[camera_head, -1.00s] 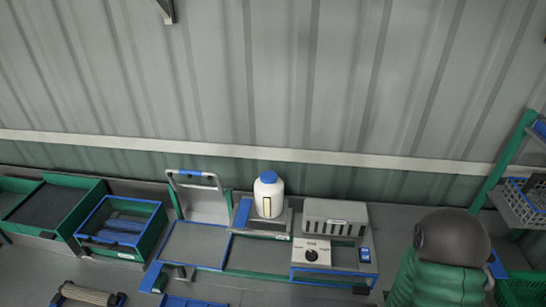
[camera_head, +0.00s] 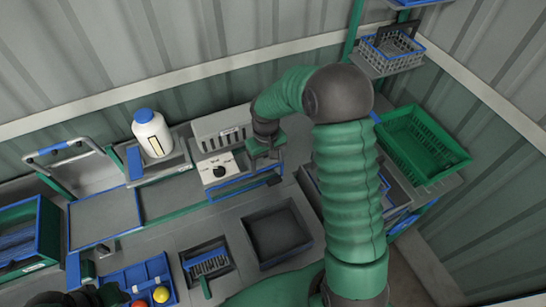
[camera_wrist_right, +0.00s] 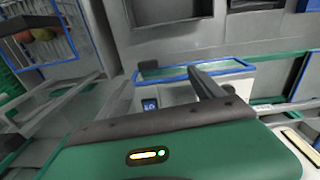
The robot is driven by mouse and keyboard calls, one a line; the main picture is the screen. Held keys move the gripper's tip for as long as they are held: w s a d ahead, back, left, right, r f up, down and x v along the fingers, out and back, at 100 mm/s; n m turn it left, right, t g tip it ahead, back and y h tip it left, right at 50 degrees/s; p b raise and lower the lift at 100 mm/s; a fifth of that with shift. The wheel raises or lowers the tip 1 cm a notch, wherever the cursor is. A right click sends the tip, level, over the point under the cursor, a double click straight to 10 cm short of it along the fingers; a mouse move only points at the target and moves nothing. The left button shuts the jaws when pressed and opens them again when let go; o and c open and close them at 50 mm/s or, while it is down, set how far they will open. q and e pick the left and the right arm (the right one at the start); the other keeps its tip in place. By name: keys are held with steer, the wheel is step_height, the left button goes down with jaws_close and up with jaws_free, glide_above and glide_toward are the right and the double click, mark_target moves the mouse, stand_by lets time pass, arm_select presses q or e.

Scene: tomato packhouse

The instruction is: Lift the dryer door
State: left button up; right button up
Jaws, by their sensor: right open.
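The dryer (camera_head: 222,132) is a grey slotted box with a white front panel and a black knob (camera_head: 219,171), on the back bench. Its blue-edged door (camera_head: 238,188) appears low at the front. In the right wrist view a blue-edged clear panel (camera_wrist_right: 225,66) lies just beyond my gripper body, with a small blue display (camera_wrist_right: 150,105) below it. My right gripper (camera_head: 268,158) is open at the dryer's right front corner, close to the blue edge; contact cannot be told. Dark green and black parts at the lower left seem to be my left arm; its jaws are unclear.
A white bottle with a blue cap (camera_head: 151,135) stands left of the dryer. A grey tray (camera_head: 279,232) and a brush (camera_head: 209,263) lie in front. A green crate (camera_head: 425,140) and a wire basket (camera_head: 390,50) are at right. A blue tray (camera_head: 133,277) holds red and yellow balls.

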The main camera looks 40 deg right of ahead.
glide_above(275, 181)
steer(key=shift+m, duration=0.4)
step_height(275, 181, down, 16)
steer(key=p, duration=0.5)
steer(key=shift+r, duration=0.25)
steer(key=shift+f, duration=0.4)
arm_select(q)
steer(key=w+v, duration=0.1)
steer(key=v, duration=0.6)
steer(key=shift+w+d+r, duration=0.25)
steer(key=shift+w+r, duration=0.05)
steer(key=shift+w, duration=0.05)
arm_select(e)
steer(key=shift+s, duration=0.2)
steer(key=shift+w+f, duration=0.1)
steer(key=shift+w, duration=0.05)
steer(key=c, duration=0.6)
arm_select(q)
steer(key=shift+w, duration=0.2)
arm_select(e)
jaws_close()
